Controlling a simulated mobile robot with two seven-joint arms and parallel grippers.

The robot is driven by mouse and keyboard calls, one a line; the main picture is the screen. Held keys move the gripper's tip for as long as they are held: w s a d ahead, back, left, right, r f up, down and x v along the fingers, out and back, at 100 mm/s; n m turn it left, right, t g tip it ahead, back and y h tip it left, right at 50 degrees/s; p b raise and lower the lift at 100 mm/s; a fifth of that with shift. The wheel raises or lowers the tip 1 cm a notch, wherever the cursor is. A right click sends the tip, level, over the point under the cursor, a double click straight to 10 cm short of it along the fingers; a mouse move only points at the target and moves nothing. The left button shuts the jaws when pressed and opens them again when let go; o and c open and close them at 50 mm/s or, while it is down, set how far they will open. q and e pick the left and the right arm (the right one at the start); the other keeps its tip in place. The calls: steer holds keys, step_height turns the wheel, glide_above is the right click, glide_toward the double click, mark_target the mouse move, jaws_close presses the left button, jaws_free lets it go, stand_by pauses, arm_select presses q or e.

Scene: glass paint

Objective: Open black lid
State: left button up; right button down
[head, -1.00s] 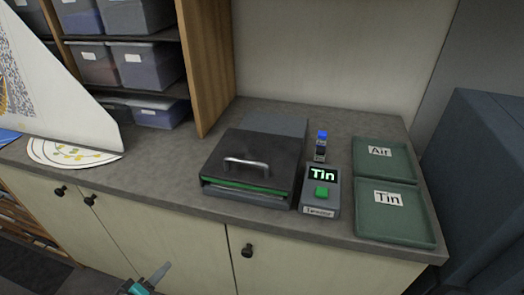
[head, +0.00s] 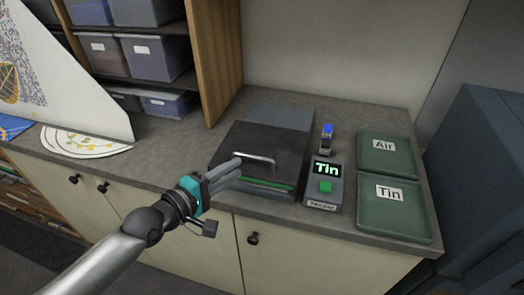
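The black lid (head: 262,140) lies closed on a flat grey box on the counter, with a silver handle (head: 258,158) near its front edge. A green strip (head: 271,185) shows along the box front. My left gripper (head: 238,166) reaches in from the lower left, its fingers just in front of and left of the handle. The fingers look close together, and I cannot tell whether they touch the handle or have a gap. They hide the front left corner of the box. My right gripper is not in view.
A tester (head: 324,184) reading "Tin" stands right of the box, with a small blue-topped item (head: 326,139) behind it. Green trays marked Air (head: 375,164) and Tin (head: 415,226) lie at the right. Counter (head: 180,158) left of the box is clear.

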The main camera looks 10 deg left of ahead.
mark_target(255, 156)
arm_select(q)
steer(key=x, duration=1.1)
steer(key=shift+f+b, duration=0.1)
steer(key=shift+b, duration=0.2)
jaws_close()
stand_by(1.0)
